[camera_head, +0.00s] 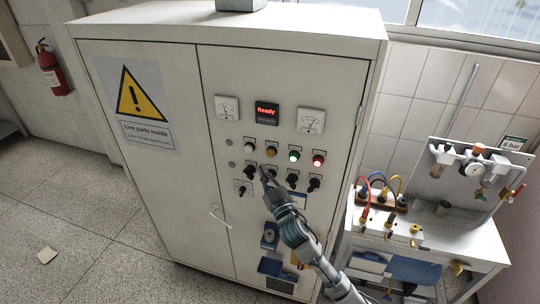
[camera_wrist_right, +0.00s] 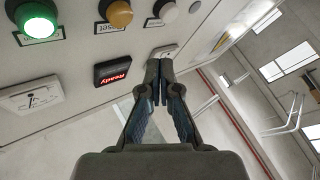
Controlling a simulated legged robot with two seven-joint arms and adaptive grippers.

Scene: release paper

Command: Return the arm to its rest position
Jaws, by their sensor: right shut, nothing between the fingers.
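My right gripper (camera_head: 268,174) is shut and empty in front of the control panel of a white cabinet (camera_head: 150,200). In the head view its tips lie over the left part of the rows of black rotary switches; whether they touch the panel cannot be told. In the right wrist view the shut fingers (camera_wrist_right: 160,75) point toward the panel face, near a grey-white button (camera_wrist_right: 166,10). The right arm (camera_head: 310,250) comes up from the bottom of the head view. My left gripper is not in view.
The panel has a red "Ready" display (camera_head: 267,112), two gauges, a lit green button (camera_head: 294,156) and a red button (camera_head: 318,160). A workbench (camera_head: 450,240) with cables and a pressure gauge (camera_head: 473,169) stands at the right. A fire extinguisher (camera_head: 54,72) hangs at the left. The left floor is mostly clear.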

